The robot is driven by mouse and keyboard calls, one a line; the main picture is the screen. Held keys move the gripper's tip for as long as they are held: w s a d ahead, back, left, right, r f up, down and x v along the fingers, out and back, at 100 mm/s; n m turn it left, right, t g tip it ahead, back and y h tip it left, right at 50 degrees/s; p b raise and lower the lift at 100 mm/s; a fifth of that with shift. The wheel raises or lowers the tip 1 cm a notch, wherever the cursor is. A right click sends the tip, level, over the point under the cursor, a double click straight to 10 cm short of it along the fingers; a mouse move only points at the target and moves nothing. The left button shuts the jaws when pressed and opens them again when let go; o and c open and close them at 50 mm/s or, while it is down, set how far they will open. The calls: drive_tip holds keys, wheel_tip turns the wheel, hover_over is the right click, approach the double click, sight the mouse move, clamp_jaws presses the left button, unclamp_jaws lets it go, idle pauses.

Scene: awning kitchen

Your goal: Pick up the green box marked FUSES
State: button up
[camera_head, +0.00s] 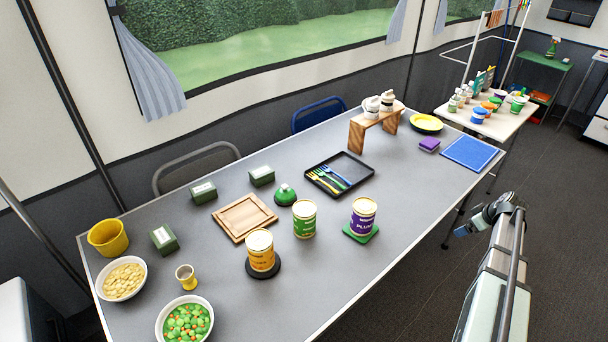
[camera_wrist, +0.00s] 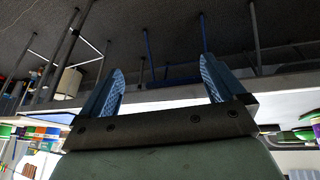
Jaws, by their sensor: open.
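Three small dark green boxes with pale labels stand on the long grey table (camera_head: 330,255). One green box (camera_head: 164,238) is at the left, near the yellow pot. A second green box (camera_head: 203,192) is behind the wooden frame. A third green box (camera_head: 262,176) is to its right, near the back edge. The labels are too small to read, so I cannot tell which is marked FUSES. My gripper (camera_head: 459,231) is off the table's right side, far from all three. In the wrist view my gripper (camera_wrist: 160,78) is open and empty, its blue fingers wide apart.
Around the boxes are a wooden frame (camera_head: 221,226), a green domed item (camera_head: 285,194), a yellow pot (camera_head: 108,237) and a black tray (camera_head: 365,186). Cans, orange (camera_head: 261,253), green (camera_head: 304,221) and purple (camera_head: 363,218), stand nearer the front edge. A wooden stand (camera_head: 357,136) is farther right.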

drive_tip(key=w+r+n, duration=0.3)
drive_tip(key=w+r, duration=0.4)
drive_tip(key=w+a+n, duration=0.1)
drive_tip(key=w+a, duration=0.1)
drive_tip(key=a, duration=0.1)
drive_tip(key=w+a+n, duration=0.1)
drive_tip(key=w+a, duration=0.1)
drive_tip(key=a, duration=0.2)
drive_tip(key=w+a+r+g, duration=0.1)
drive_tip(key=w+a, duration=0.1)
drive_tip(key=a, duration=0.1)
drive_tip(key=shift+w+a+r+n, duration=0.1)
drive_tip(key=shift+w+a+n, duration=0.2)
drive_tip(key=shift+w+n, duration=0.1)
drive_tip(key=w+a+r+n+g, duration=0.1)
drive_tip(key=w+a+n, duration=0.15)
drive_tip(key=a, duration=0.55)
drive_tip(key=w+a+r+n, duration=0.1)
drive_tip(key=w+a, duration=0.3)
drive_tip(key=a, duration=0.3)
wheel_tip(320, 180, up, 6)
drive_tip(key=n+g+h, duration=0.2)
drive_tip(key=n+g, duration=0.1)
drive_tip(key=n, duration=0.7)
hover_over(261, 171)
wheel_tip(261, 171, down, 13)
drive_tip(key=shift+f, duration=0.1)
drive_tip(key=c, duration=1.1)
